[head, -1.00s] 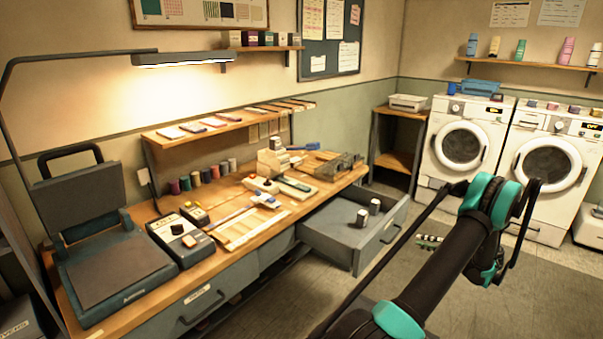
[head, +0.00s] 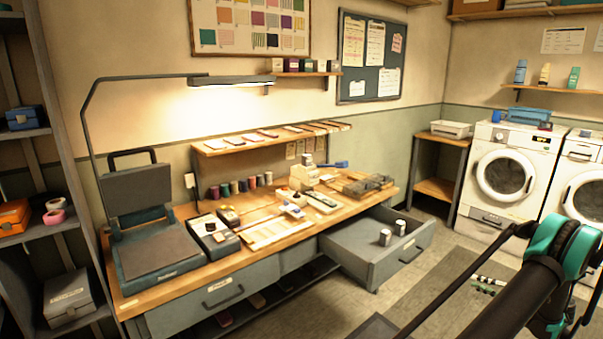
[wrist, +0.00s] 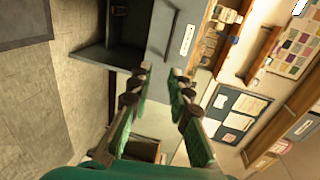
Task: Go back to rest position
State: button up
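My gripper (wrist: 162,72) shows in the wrist view. Its two green-padded fingers are spread with a clear gap, and nothing is between them. In the head view my black and teal arm enters at the lower right, and its gripper end cannot be made out there. The wrist view is turned on its side and shows grey furniture fronts, the floor and the wall boards beyond the fingers; the fingers appear to touch nothing.
The wooden workbench (head: 270,238) carries a heat press (head: 160,245) and small tools. Its drawer (head: 365,255) is pulled open with two small cylinders inside. Washing machines (head: 505,180) stand at the right, a grey shelf unit (head: 62,150) at the left. A mat lies on the floor.

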jog(key=w+a+r+n+g, duration=0.1)
jog(key=w+a+r+g, duration=0.2)
jog(key=a, duration=0.4)
jog(key=w+a+r, duration=0.3)
jog(key=a+r, duration=0.1)
jog(key=a, duration=0.4)
jog(key=s+a+r+n+g+h, duration=0.1)
jog(key=a+r+g, duration=0.15)
jog(key=a, duration=0.55)
jog(key=s+a+r+n+g+h, duration=0.1)
jog(key=a+r+h, duration=0.15)
jog(key=a, duration=0.55)
jog(key=s+a+r+n+g+h, duration=0.2)
jog(key=s+a+n+h, duration=0.1)
jog(key=s+a, duration=0.95)
jog(key=s+a+f+n+h, duration=0.1)
jog(key=s+a+n, duration=0.1)
jog(key=s, duration=0.4)
jog(key=s+a+f+n+h, duration=0.1)
jog(key=s+a+n+h, duration=0.1)
jog(key=s, duration=0.5)
jog(key=shift+s+a+f, duration=0.2)
jog(key=shift+a, duration=0.2)
